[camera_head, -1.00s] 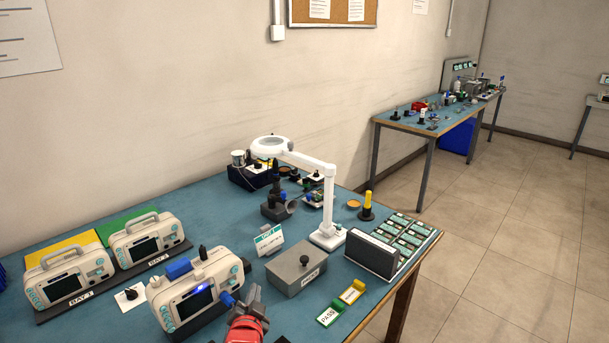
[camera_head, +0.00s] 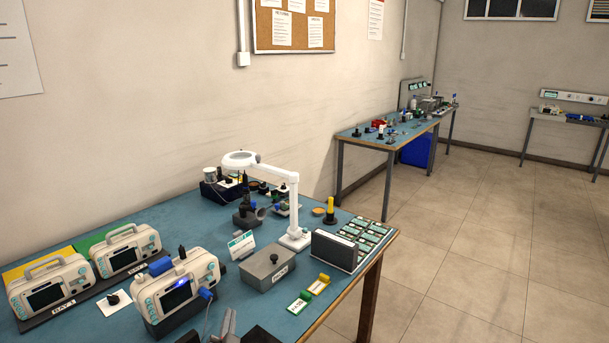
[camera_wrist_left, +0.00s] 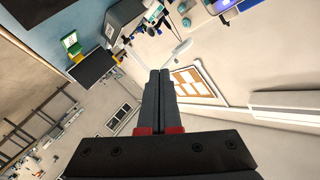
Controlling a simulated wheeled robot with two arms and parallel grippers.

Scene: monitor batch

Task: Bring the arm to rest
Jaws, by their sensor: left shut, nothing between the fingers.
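My left gripper (camera_head: 228,325) shows at the bottom edge of the head view, in front of the workbench (camera_head: 205,235) and near the front monitor. In the left wrist view its two dark fingers (camera_wrist_left: 159,75) lie together, shut with nothing between them. The wrist view is tilted, with the bench and its devices along the top. Most of the left arm is out of the head view. My right gripper is not in view.
A white monitor (camera_head: 178,290) with a blue plug and cable stands closest to the gripper. A grey lidded box (camera_head: 267,268), green and yellow tags (camera_head: 301,302) and a magnifier lamp (camera_head: 292,205) stand to the right. Open floor (camera_head: 470,260) lies beyond the bench.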

